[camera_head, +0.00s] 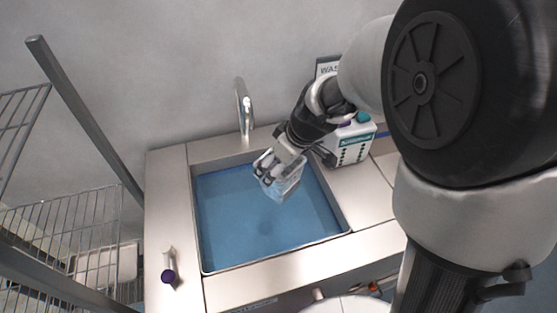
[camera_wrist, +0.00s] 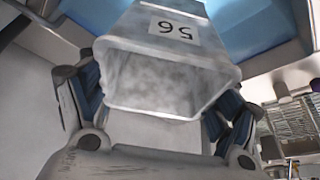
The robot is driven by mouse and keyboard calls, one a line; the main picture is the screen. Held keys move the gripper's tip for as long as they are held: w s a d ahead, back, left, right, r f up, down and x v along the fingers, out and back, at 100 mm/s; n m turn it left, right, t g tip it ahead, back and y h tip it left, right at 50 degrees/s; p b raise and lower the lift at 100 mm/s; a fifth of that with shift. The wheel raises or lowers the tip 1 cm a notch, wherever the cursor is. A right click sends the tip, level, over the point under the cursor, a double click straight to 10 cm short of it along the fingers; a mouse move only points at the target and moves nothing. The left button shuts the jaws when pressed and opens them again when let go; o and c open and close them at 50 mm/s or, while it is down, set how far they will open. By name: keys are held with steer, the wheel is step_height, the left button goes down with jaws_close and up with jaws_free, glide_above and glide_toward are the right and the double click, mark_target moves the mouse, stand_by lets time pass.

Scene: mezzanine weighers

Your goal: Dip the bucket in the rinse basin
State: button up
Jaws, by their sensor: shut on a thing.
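The bucket (camera_wrist: 172,48) is a grey metal vessel with a white label that reads 56, upside down in the wrist view. In the head view the bucket (camera_head: 279,184) hangs over the back right part of the rinse basin (camera_head: 204,262). The basin is a rectangular steel sink filled with blue water. My gripper (camera_head: 272,165) is shut on the bucket, with one finger on each side of it in the wrist view (camera_wrist: 155,108). I cannot tell whether the bucket's lower end touches the water.
A faucet (camera_head: 243,105) stands behind the basin. A white box with green marks (camera_head: 353,148) stands to its right, near a partly hidden sign (camera_head: 327,66). A small purple-ended item (camera_head: 169,275) lies on the left counter. A wire rack (camera_head: 75,225) stands at the left.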

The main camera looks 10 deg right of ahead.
step_height(320, 180, down, 8)
steer(key=b, duration=0.6)
steer(key=shift+f, duration=0.15)
step_height(320, 180, down, 14)
steer(key=shift+f, duration=0.15)
stand_by(0.7)
stand_by(2.1)
step_height(320, 180, up, 23)
steer(key=p, duration=1.7)
stand_by(0.7)
